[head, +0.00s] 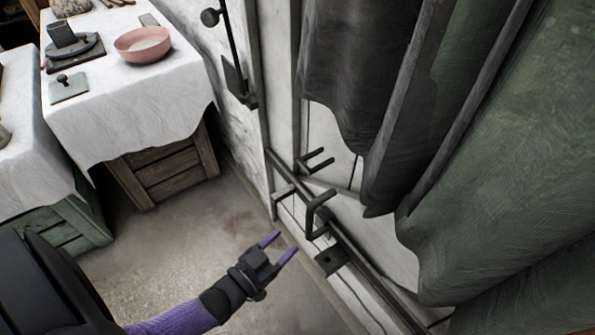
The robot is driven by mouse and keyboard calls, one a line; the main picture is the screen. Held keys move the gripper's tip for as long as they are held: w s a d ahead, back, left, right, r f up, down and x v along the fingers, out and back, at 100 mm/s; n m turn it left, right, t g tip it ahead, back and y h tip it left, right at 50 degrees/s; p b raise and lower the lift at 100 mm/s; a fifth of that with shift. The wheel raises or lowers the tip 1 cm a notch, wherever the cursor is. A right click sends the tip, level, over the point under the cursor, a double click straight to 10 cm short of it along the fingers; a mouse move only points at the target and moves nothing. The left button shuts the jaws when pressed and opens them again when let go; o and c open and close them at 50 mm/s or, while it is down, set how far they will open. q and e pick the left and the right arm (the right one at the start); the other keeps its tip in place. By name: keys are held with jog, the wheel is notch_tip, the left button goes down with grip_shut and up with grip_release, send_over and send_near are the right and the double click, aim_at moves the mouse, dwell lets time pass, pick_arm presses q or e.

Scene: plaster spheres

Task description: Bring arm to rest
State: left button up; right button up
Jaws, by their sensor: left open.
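My left arm (178,318) comes in from the lower left, with a purple forearm and a dark wrist. My left gripper (278,248) has two purple fingers that stand apart with nothing between them. It is over the floor, pointing up and right toward the metal rail and hooks on the wall. In the picture the fingertips are close to the lower hook (318,210); I cannot tell the exact gap. My right gripper is not in view.
A white-clothed table (130,105) at the upper left bears a pink bowl (142,45) and small items. Wooden crates (165,175) stand below. Dark and green curtains (510,150) hang at the right. A metal rail (350,255) runs along the wall. Floor (190,230) is clear.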

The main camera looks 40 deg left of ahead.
pick_arm(q)
jog(key=shift+s+a, duration=0.15)
jog(key=shift+s, duration=0.75)
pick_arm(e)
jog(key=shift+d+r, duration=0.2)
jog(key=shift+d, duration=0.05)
